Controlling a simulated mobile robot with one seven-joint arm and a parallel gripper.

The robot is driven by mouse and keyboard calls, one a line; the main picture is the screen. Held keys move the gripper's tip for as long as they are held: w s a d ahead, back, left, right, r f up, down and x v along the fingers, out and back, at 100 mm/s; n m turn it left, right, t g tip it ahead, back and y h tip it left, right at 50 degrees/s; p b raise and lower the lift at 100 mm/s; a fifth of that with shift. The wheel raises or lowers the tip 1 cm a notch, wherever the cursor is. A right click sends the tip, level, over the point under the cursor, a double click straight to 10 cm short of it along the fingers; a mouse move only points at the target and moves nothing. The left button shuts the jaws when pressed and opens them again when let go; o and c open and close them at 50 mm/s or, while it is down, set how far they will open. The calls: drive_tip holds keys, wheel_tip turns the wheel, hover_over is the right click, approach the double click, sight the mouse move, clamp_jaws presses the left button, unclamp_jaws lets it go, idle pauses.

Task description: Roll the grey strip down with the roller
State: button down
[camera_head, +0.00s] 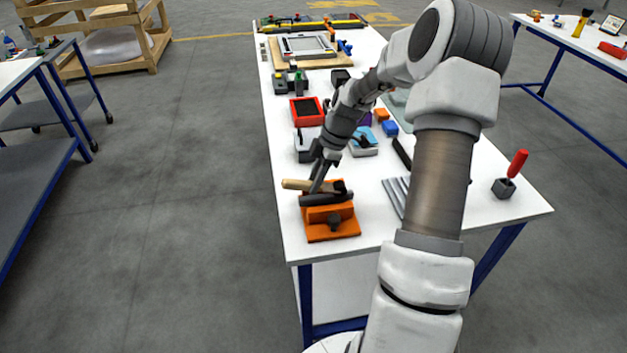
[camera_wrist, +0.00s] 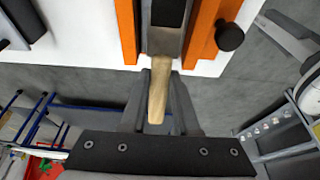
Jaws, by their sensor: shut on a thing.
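My gripper (camera_head: 318,184) is shut on the roller's pale wooden handle (camera_head: 295,184), above the orange fixture near the table's front left corner. The handle (camera_wrist: 158,92) also shows between my two fingers (camera_wrist: 160,78) in the wrist view. The roller's dark head end (camera_head: 340,187) shows to the right of my fingers. A dark grey rounded piece (camera_head: 326,199) lies along the top of the orange fixture (camera_head: 345,228); I cannot tell whether the grey strip is on it. Whether the roller touches this piece is unclear. The fixture (camera_wrist: 203,30) has a black knob (camera_wrist: 230,37).
Several grey bars (camera_head: 394,192) lie on the white table (camera_head: 455,205) to the right. A red-handled tool stands in a dark block (camera_head: 503,188) near the right edge. A red tray (camera_head: 306,111) and other parts stand farther back. The table's front edge is close to the fixture.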

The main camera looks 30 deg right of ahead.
drive_tip(key=shift+s+d, duration=0.15)
drive_tip(key=shift+d, duration=0.4)
idle(1.0)
idle(0.6)
drive_tip(key=shift+r+p, duration=1.95)
drive_tip(key=shift+r, duration=1.15)
drive_tip(key=shift+f, duration=0.1)
